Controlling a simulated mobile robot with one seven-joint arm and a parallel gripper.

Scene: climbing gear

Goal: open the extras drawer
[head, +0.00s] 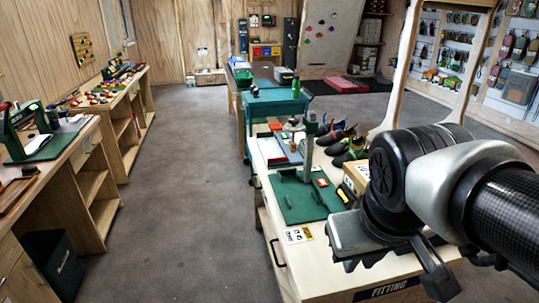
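No drawer with a readable "extras" label shows, so I cannot tell which one is the extras drawer. The pale wooden fitting bench (300,262) stands in front of me, with a black bar handle (278,253) on its left side. The panel at that handle looks closed. Another drawer front (87,143) shows under the left workbench top and looks closed. My gripper (398,258) is at the lower right, over the near right part of the fitting bench, well right of the black handle. My arm partly hides it, and its opening is unclear.
A green mat (298,198), a small card (298,235), and climbing shoes (348,150) lie on the fitting bench. A teal cart (275,105) stands behind it. A dark bin (58,268) is at lower left. The grey floor (185,190) between the benches is clear.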

